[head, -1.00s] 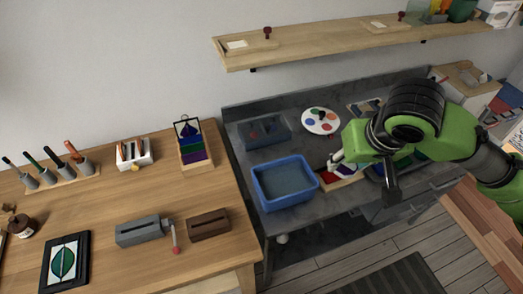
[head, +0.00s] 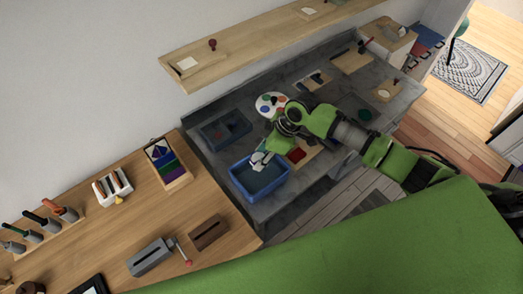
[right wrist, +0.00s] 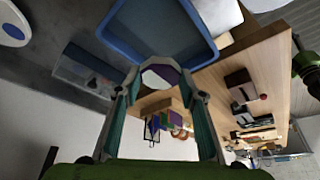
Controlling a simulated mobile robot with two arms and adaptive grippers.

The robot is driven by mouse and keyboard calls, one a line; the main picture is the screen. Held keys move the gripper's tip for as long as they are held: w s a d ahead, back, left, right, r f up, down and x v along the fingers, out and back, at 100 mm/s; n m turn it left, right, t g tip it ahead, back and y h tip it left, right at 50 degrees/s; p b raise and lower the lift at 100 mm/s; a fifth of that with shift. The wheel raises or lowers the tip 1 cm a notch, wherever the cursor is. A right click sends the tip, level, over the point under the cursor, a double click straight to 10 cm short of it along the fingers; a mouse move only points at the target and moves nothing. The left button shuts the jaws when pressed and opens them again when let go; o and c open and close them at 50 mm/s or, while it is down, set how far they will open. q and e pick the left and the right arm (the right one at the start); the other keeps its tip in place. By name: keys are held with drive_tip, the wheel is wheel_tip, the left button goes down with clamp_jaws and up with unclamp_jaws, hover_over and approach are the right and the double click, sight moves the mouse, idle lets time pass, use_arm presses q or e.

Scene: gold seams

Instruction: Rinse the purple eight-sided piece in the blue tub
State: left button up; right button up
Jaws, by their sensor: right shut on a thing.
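The blue tub (head: 245,190) stands on the grey bench, with grey-blue contents inside. Its blue rim also shows at the top of the right wrist view (right wrist: 120,55). My right gripper (head: 262,159) is over the tub's far part in the head view. In the right wrist view its fingers are shut on the purple piece (right wrist: 168,73), which shows purple and whitish between the tips. The piece is hard to make out in the head view. I cannot tell whether it touches the tub's contents. My left gripper is not in view.
A wooden tray with a red piece (head: 297,155) lies right of the tub. The wooden table (head: 130,215) is at left. A large green part of mine covers the bottom.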

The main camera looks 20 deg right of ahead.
drive_tip(key=shift+f, duration=0.35)
drive_tip(key=shift+d+f+b, duration=0.1)
drive_tip(key=shift+f+b, duration=0.15)
drive_tip(key=shift+b, duration=0.25)
drive_tip(key=b, duration=0.5)
hover_over(258, 179)
drive_tip(key=d, duration=0.1)
drive_tip(key=f, duration=0.4)
drive_tip(key=shift+s+d+f, duration=0.15)
drive_tip(key=shift+s+f, duration=0.05)
drive_tip(key=shift+f, duration=0.15)
wheel_tip(258, 179, down, 6)
drive_tip(key=b, duration=0.5)
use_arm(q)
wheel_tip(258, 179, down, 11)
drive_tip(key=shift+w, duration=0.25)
use_arm(e)
drive_tip(key=shift+d+r, duration=0.1)
drive_tip(key=shift+d, duration=0.15)
drive_tip(key=shift+w+d, duration=0.2)
drive_tip(key=shift+d, duration=0.15)
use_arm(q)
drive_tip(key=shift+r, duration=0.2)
use_arm(e)
drive_tip(key=shift+a, duration=0.2)
